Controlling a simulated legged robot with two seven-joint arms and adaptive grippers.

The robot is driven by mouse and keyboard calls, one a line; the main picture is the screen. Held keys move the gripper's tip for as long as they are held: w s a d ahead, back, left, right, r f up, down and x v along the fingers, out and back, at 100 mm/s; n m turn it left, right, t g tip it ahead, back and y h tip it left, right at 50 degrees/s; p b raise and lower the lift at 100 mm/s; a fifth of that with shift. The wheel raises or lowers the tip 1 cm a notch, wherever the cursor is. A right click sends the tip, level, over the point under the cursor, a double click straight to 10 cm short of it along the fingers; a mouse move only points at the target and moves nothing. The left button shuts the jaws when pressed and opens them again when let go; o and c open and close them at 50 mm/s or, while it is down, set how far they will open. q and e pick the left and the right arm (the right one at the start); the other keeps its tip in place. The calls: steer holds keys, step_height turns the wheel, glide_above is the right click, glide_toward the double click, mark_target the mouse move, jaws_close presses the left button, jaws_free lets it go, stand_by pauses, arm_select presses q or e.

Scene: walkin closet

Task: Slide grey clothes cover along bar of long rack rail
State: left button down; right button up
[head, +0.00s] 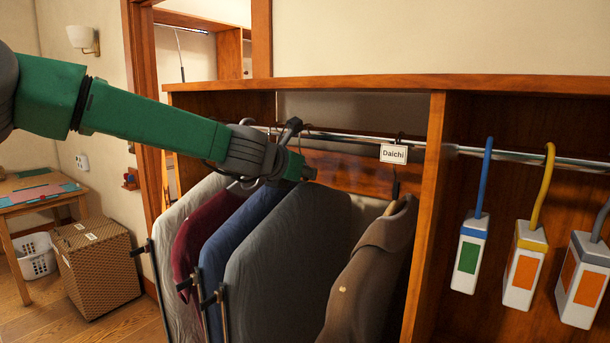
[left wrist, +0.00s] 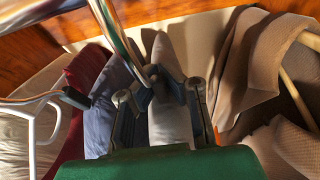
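The grey clothes cover (head: 282,250) hangs in the long rack, right of the blue cover and left of a brown coat. The rail bar (head: 350,140) runs above the clothes. My left gripper (head: 300,160) is at the top of the grey cover, just under the bar. In the left wrist view its two fingers (left wrist: 160,90) stand apart, with the grey cover (left wrist: 168,115) showing between and below them. A dark knob, perhaps part of a hanger, lies near the fingertips; contact is unclear. My right gripper is not in view.
Light, maroon (head: 200,230) and blue (head: 238,240) covers hang to the left. The brown coat (head: 375,270) hangs to the right, below a "Daichi" tag (head: 394,153). A wooden divider (head: 427,220) ends this bay. A gap separates the grey cover from the coat.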

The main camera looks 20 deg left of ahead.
arm_select(q)
steer(key=s+d+b, duration=0.2)
steer(key=s+d, duration=0.1)
steer(key=d, duration=0.6)
steer(key=shift+r, duration=0.3)
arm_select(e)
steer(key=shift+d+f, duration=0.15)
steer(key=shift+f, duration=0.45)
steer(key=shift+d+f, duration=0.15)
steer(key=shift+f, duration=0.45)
arm_select(q)
steer(key=shift+d, duration=0.35)
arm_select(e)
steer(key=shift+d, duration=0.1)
arm_select(q)
steer(key=shift+s+d, duration=0.15)
steer(key=shift+d, duration=0.15)
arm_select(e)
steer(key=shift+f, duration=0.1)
arm_select(q)
steer(key=shift+f+b, duration=0.15)
steer(key=shift+b, duration=0.25)
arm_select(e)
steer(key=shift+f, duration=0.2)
